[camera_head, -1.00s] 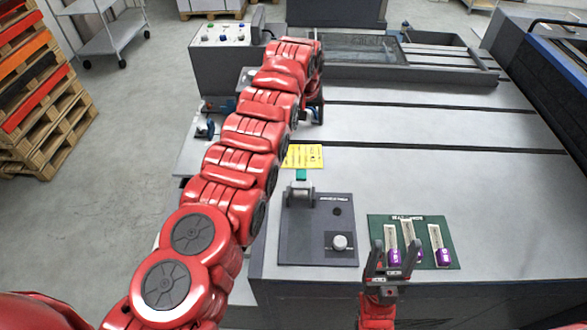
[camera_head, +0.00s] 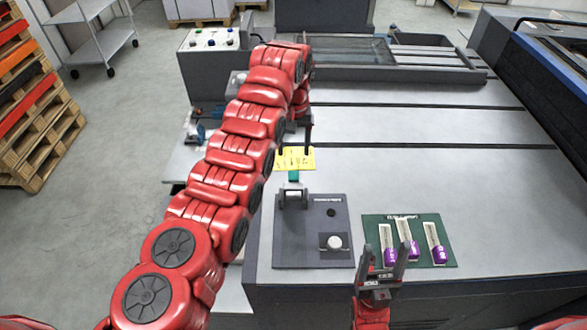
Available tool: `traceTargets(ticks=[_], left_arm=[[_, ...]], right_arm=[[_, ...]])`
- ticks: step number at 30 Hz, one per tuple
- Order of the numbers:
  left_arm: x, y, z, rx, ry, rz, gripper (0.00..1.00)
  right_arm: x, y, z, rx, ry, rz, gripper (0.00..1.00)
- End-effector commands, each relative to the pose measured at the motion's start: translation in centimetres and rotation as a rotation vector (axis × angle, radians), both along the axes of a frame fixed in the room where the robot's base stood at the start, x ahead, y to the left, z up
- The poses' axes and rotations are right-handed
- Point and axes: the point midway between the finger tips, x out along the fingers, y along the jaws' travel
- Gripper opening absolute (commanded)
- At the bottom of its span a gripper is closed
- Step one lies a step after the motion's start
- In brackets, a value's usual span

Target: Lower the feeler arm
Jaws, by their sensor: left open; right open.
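A small grey bracket (camera_head: 294,199) with a green piece (camera_head: 293,176) at its far end stands on a dark grey panel (camera_head: 300,252); it looks like the feeler arm, though I cannot tell its exact tilt. My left gripper (camera_head: 301,137) is open and points down just beyond the green piece, above the far edge of a yellow card (camera_head: 297,159). My own red arm hides part of that gripper and the area to its left. My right gripper (camera_head: 386,262) is open and empty at the table's front edge, in front of a green mat (camera_head: 432,223).
Several white-and-purple labelled pieces (camera_head: 434,243) lie on the green mat. The dark panel also bears a white knob (camera_head: 334,242). A control box (camera_head: 212,58) with buttons stands at the back left. The grey slotted table (camera_head: 430,170) is clear at right.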

Motion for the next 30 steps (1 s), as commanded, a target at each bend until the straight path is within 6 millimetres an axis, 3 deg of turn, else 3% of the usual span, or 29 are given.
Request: traceTargets(ticks=[7,12,26,27,30], left_arm=[[-0.2,0.1,-5.4,0.001,0.008,0.001,0.70],[0.0,0.1,-7.9,0.001,0.002,0.001,0.70],[0.1,0.1,-9.2,0.000,-0.002,0.001,0.70],[0.0,0.1,-9.2,0.000,-0.002,0.001,0.68],[0.0,0.1,-9.2,0.000,-0.002,0.001,0.50]], right_arm=[[0.0,0.0,2.3,0.000,0.000,0.000,0.66],[0.0,0.0,2.7,0.000,0.000,0.000,0.66],[0.0,0.0,2.8,0.000,0.000,0.000,0.66],[0.0,0.0,2.8,0.000,0.000,0.000,0.66],[0.0,0.0,2.8,0.000,0.000,0.000,0.66]])
